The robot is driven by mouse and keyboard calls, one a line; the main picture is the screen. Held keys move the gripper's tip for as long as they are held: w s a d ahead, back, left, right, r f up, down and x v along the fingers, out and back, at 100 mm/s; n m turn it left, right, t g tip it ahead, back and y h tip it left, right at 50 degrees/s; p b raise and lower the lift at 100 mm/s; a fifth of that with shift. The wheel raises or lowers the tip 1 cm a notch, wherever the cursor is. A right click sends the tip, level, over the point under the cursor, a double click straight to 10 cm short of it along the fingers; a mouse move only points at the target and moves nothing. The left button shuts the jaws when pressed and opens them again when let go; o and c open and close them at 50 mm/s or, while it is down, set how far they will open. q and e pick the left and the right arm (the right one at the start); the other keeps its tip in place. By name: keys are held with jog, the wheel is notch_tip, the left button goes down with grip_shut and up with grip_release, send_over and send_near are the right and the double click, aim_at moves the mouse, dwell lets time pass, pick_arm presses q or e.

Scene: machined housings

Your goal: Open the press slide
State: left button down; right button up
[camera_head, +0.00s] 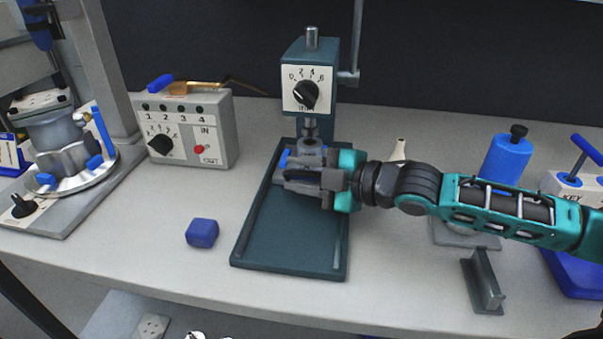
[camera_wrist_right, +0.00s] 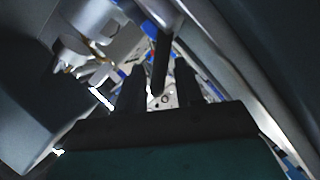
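The press (camera_head: 308,75) is dark teal, with a dial on its head and a flat base plate (camera_head: 290,255). Its slide (camera_head: 310,150) appears as a grey metal block below the ram, with a blue part beside it; my gripper partly hides it. My right gripper (camera_head: 290,180) reaches in from the right, low over the base, close against the grey block. In the right wrist view its two dark fingers (camera_wrist_right: 162,85) stand apart, with a dark bar (camera_wrist_right: 163,60) between them and gaps beside it. Contact is unclear. My left gripper is out of view.
A control box (camera_head: 190,130) with a dial stands left of the press. A blue block (camera_head: 202,233) lies at the front left. A blue cylinder (camera_head: 506,160) and a grey bracket (camera_head: 483,282) are on the right. Free bench lies left of the base.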

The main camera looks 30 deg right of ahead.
jog(key=shift+c, duration=0.4)
grip_shut()
